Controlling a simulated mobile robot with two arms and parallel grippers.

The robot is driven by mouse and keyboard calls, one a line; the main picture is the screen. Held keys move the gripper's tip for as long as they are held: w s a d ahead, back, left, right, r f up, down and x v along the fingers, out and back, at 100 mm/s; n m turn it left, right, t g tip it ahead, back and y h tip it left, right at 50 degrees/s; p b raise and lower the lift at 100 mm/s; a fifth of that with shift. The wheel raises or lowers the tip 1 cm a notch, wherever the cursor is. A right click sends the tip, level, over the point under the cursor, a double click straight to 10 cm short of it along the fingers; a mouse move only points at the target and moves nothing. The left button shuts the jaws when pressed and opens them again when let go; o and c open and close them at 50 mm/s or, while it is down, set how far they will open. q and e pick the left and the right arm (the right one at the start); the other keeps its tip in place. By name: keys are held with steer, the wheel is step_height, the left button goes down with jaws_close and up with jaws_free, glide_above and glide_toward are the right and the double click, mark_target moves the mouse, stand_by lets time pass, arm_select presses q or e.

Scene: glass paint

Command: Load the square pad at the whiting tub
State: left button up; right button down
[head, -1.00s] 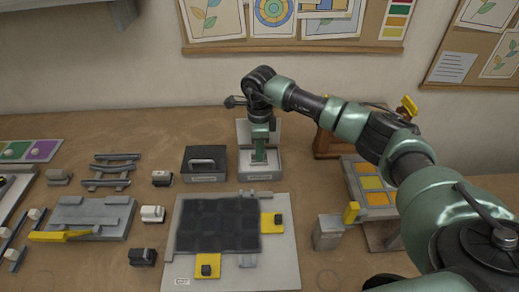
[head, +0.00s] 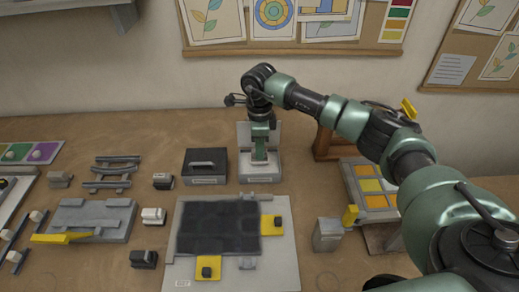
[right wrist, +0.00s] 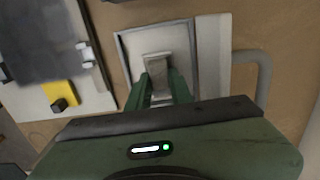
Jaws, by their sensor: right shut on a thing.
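The whiting tub (head: 260,175) is a pale, shallow box with a raised back, standing at the back of the bench right of a black box. My right gripper (head: 260,150) points down over the tub, its green fingers shut on a small pale grey block, the square pad (head: 259,157). In the right wrist view the pad (right wrist: 164,72) sits between the green fingers (right wrist: 160,88), within the outline of the tub's rim (right wrist: 124,62). I cannot tell whether the pad touches the tub's floor. My left gripper is not in view.
A black box (head: 206,180) with a handle stands just left of the tub. A dark panel (head: 218,228) with yellow clamps lies on a pale board in front. A grey block (head: 328,236) and a tray of orange squares (head: 373,192) are to the right.

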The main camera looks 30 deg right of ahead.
steer(key=shift+r+p, duration=1.25)
steer(key=shift+r, duration=1.45)
